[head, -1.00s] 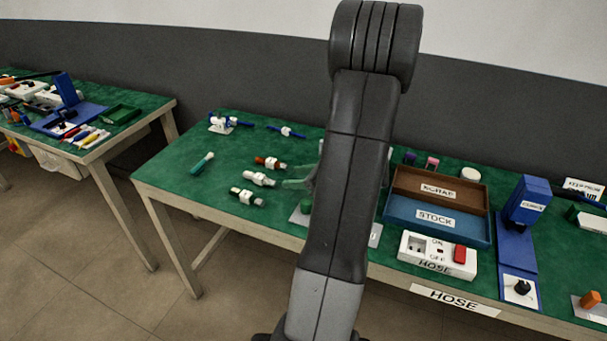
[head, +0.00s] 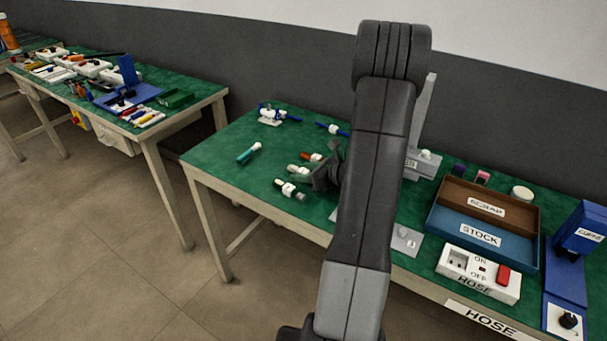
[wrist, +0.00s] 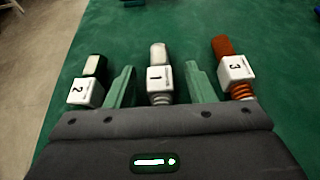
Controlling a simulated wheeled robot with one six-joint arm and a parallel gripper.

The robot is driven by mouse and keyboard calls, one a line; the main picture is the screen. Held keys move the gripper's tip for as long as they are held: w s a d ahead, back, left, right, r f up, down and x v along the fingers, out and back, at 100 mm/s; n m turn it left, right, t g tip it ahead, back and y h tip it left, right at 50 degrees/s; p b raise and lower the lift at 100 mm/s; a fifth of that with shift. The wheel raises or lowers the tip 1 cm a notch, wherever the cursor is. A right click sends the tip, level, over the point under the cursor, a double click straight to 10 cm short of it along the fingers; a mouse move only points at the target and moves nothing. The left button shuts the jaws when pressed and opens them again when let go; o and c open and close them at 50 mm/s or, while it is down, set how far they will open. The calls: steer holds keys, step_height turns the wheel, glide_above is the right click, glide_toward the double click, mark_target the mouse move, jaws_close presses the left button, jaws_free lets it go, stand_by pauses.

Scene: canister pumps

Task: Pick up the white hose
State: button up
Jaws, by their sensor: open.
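The white hose (wrist: 158,55) is a short piece with a white end, a white block marked 1 and a ribbed part nearest me. In the wrist view it lies between the two green fingers of my open gripper (wrist: 158,68), with a gap on each side. In the head view the white hose (head: 297,169) lies on the green bench top, its right end by my dark gripper (head: 326,176). An orange-red hose with block 3 (wrist: 236,68) lies to the right of the fingers. A black-and-white hose with block 2 (wrist: 85,92) lies to the left.
A teal-and-white piece (head: 249,153) lies farther left on the bench. Blue fittings (head: 278,115) stand at the back. Right of my arm are the SCRAP tray (head: 520,210), the STOCK tray (head: 436,224) and a switch box (head: 478,275). The bench's left part is mostly clear.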

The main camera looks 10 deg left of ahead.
steer(key=shift+w+a+f, duration=0.15)
steer(key=shift+a, duration=0.2)
steer(key=c, duration=1.1)
steer(key=shift+o, duration=0.2)
